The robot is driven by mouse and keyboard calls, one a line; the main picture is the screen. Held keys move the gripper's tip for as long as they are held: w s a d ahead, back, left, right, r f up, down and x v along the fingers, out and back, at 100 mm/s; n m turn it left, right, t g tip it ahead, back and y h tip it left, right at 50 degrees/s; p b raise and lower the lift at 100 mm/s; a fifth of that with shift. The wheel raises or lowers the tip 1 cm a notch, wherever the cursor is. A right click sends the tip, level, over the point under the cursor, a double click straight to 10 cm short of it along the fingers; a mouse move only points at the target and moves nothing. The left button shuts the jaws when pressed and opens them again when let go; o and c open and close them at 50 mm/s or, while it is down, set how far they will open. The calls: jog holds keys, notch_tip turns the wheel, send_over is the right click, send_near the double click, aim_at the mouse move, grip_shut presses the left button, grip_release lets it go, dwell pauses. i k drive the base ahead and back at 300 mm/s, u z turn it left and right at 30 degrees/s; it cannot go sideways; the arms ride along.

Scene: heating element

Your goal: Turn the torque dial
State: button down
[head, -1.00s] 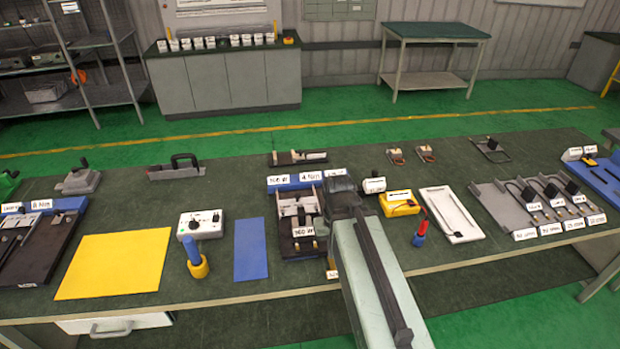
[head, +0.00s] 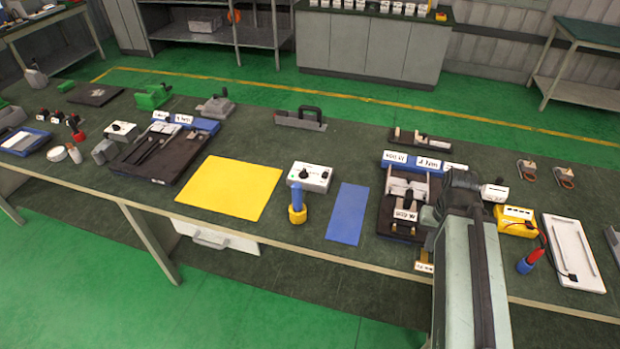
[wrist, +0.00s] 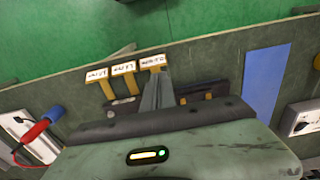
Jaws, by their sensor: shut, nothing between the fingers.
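A white box with a dark knob (head: 310,177) stands on the bench between the yellow mat and the blue mat; it looks like the torque dial, but its lettering is too small to read. Part of this box shows at the right edge of the wrist view (wrist: 301,118). A screwdriver with a blue handle and yellow base (head: 297,205) stands close in front of it. My gripper (wrist: 160,76) is shut and empty in the wrist view, over the labelled fixture and apart from the dial box. In the head view my arm hides the fingers.
The blue mat (head: 348,214) lies between the dial box and the dark fixture (head: 393,219) under my arm. The yellow mat (head: 230,187) is flat and clear. A grey tool with a handle (head: 300,121) lies behind. A yellow box (head: 517,226) and white tray (head: 574,255) are at right.

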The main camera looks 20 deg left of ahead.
aim_at(304, 174)
jog(key=k, duration=0.65)
jog(key=z, duration=0.1)
jog(key=i, duration=0.75)
jog(key=u, duration=0.6)
jog(key=i, duration=0.75)
jog(key=u, duration=0.65)
